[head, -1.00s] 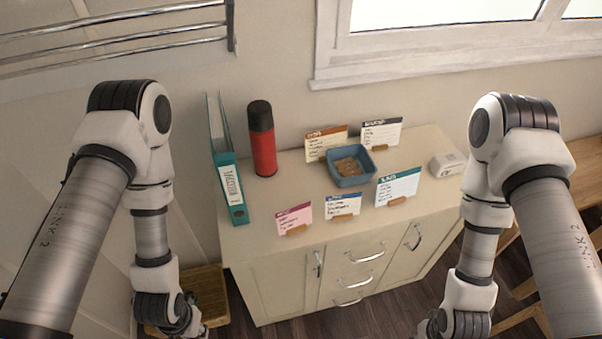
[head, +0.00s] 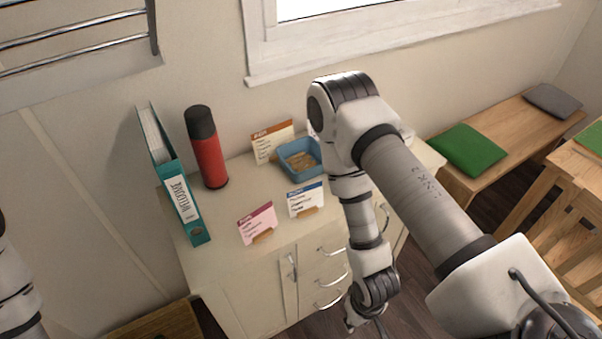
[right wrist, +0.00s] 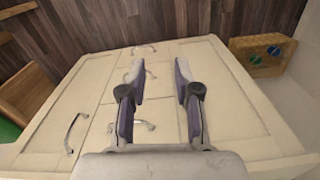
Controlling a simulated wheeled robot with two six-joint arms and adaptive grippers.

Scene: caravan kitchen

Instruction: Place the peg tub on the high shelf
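The peg tub (head: 290,168), a small blue open tub with brown pegs inside, stands on the cream cabinet top (head: 232,205) among several cards. My right arm passes in front of the area right of it. My right gripper (right wrist: 158,72) is open and empty, pointing at the cabinet's drawer fronts; in the head view it hangs low before the cabinet, its fingers hard to make out. Only a piece of my left arm shows at the left edge, its gripper out of view. A metal-railed rack (head: 75,45) is on the wall at upper left; I cannot tell whether it is the high shelf.
A teal binder (head: 180,195) and a red flask (head: 208,150) stand left of the tub. A pink card (head: 257,222) and a blue-topped card (head: 305,198) stand in front, an orange-topped card (head: 270,142) behind. A bench with a green cushion (head: 467,150) is at right.

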